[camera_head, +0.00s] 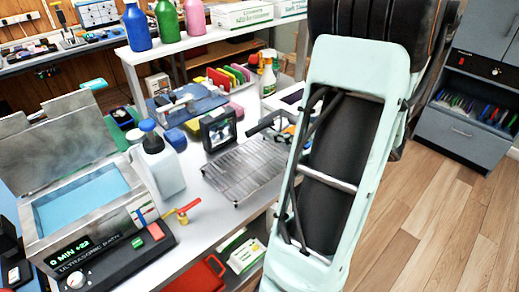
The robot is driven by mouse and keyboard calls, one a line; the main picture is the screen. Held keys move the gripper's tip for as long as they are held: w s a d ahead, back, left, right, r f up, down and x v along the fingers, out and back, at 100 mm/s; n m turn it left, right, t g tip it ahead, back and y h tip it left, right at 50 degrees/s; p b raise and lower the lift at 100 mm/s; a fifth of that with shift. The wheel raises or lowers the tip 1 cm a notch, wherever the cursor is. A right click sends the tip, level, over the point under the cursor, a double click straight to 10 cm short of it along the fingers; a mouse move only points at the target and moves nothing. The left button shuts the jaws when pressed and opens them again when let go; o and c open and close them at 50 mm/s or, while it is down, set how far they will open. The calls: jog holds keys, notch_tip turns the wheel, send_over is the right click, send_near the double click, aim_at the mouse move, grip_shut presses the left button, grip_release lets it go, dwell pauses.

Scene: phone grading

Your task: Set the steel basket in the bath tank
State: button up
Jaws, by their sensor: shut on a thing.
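The steel basket (240,172) is a shallow wire tray at the middle of the view, over the white workbench. My gripper (264,130) is at its far right edge, shut on the basket; my pale green arm hides much of the grip. I cannot tell whether the basket rests on the bench or hangs just above it. The bath tank (120,205) is a grey steel box at the left with its lid raised. Blue liquid (80,203) shows inside, and no basket is in it. The basket is to the right of the tank.
A white bottle with a blue cap (160,165) stands between tank and basket. A red-handled valve (182,213) is at the tank's front right. A small black-framed device (218,130) stands behind the basket. A shelf with bottles (166,22) is at the back.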

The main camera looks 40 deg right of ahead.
aim_at(276, 127)
jog(key=x, duration=0.5)
jog(key=shift+a+f, duration=0.15)
jog(key=shift+a, duration=0.15)
jog(key=w+f, duration=0.1)
jog(key=w+f+b, duration=0.1)
jog(key=w+f, duration=0.2)
jog(key=f, duration=0.1)
jog(key=shift+w+a+f, duration=0.2)
jog(key=shift+a, duration=0.1)
jog(key=shift+w+f+b, duration=0.15)
jog(key=shift+f+b, duration=0.35)
jog(key=shift+f, duration=1.15)
jog(key=shift+f, duration=0.2)
jog(key=o, duration=1.2)
